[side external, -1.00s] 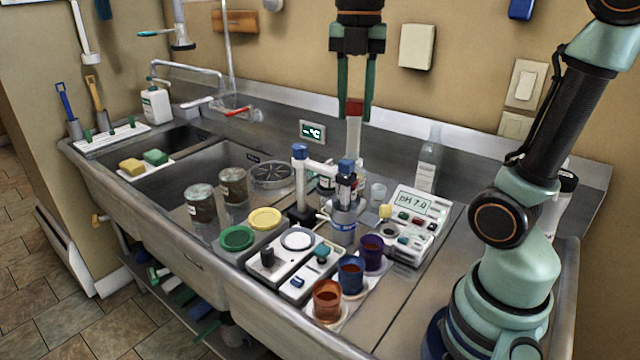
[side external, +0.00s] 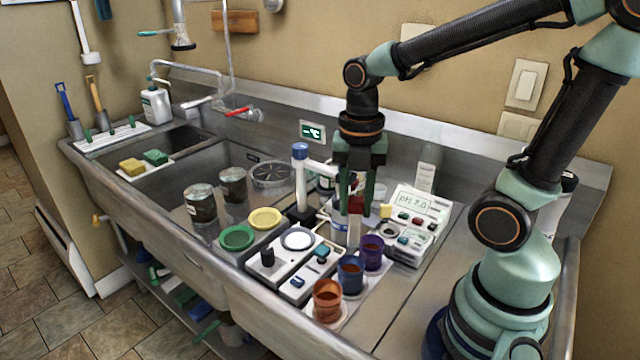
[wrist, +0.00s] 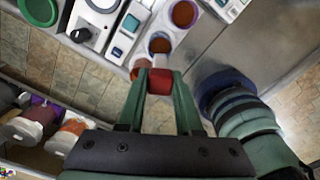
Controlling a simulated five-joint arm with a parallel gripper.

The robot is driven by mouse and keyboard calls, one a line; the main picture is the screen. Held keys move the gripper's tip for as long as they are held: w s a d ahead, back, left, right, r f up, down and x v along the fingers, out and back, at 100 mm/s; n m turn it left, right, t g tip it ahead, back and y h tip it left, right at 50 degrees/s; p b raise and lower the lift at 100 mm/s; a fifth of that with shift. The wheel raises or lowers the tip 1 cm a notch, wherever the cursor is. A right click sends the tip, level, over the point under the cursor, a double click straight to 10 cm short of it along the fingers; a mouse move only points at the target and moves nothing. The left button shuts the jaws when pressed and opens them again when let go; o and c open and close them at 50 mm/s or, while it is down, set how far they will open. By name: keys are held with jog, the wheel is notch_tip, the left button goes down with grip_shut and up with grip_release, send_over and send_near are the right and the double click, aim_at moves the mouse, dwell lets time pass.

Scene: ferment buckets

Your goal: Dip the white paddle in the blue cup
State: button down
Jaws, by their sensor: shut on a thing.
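My gripper (side external: 358,208) is shut on the red grip end of the paddle (side external: 355,204) and points down. In the wrist view the red end (wrist: 160,82) sits between both fingertips; the paddle's white part is mostly hidden. The blue cup (side external: 350,280) stands in the middle of a row of three cups and holds dark reddish liquid. In the side view my gripper is above and behind the row. I cannot tell whether the paddle's lower end is over a cup.
The purple cup (side external: 371,255) and the orange cup (side external: 327,303) flank the blue one. A pH meter (side external: 415,225) stands to the right. A stand with a blue-topped post (side external: 300,175) is to the left. The steel counter at front right is clear.

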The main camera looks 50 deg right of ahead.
aim_at(353, 246)
jog(key=shift+f, duration=4.7)
jog(key=shift+r, duration=0.1)
jog(key=shift+r, duration=3.85)
